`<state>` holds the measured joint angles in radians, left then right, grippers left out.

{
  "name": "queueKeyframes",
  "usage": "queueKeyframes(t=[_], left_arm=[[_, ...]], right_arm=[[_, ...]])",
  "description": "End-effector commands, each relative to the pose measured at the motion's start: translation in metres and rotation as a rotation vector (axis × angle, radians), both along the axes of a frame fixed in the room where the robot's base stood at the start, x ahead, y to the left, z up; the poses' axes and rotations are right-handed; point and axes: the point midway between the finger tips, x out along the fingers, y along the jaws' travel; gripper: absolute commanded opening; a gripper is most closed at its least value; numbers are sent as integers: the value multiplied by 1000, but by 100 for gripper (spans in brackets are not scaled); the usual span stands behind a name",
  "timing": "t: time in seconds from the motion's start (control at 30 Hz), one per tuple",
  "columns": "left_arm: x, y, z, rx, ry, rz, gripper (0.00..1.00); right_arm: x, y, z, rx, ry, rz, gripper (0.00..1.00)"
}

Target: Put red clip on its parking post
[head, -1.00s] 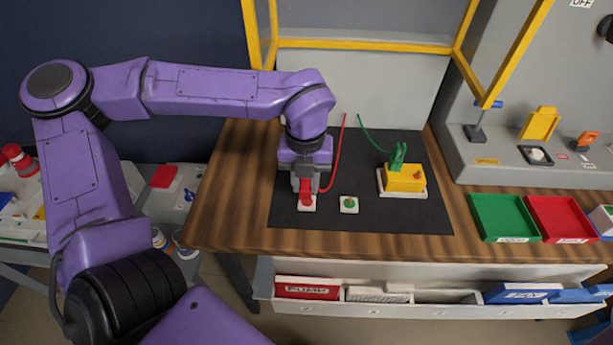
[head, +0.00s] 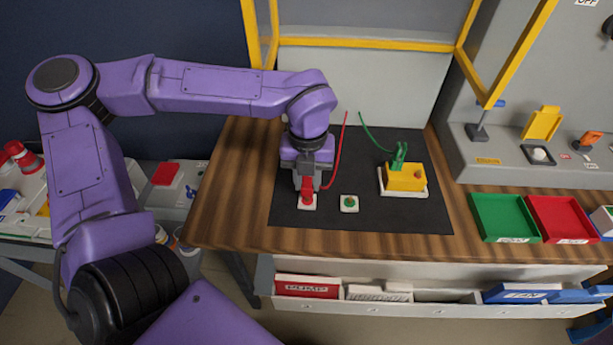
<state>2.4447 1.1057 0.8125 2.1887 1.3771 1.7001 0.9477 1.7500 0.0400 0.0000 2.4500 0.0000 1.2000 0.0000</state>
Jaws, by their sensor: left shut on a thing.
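The red clip (head: 307,185) is in my left gripper (head: 307,180), which points down and is shut on it. A red cable runs from the clip up to the back of the black mat. The clip is right over the white base of the red parking post (head: 307,202); whether it sits fully on the post I cannot tell. The green parking post (head: 350,202) stands bare to the right. The green clip (head: 398,157) is on the yellow box (head: 405,178) farther right. My right gripper is not in view.
The black mat (head: 400,214) lies on the wooden table. A green tray (head: 504,216) and a red tray (head: 560,217) stand at the right. A yellow frame (head: 365,44) rises behind the mat. The front part of the mat is clear.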

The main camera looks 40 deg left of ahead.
Motion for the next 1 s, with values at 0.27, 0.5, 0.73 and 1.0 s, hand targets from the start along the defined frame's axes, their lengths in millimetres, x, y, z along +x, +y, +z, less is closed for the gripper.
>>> queueKeyframes(t=[0.27, 0.5, 0.73, 1.0], left_arm=[[0, 0, 0, 0, 0, 0, 1], [0, 0, -4, 0, 0, 0, 1], [1, 0, -16, 1, -1, -1, 1], [1, 0, -16, 0, 0, -1, 1]], right_arm=[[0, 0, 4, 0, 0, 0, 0], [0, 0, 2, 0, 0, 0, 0], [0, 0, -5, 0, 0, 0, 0], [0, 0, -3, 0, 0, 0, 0]])
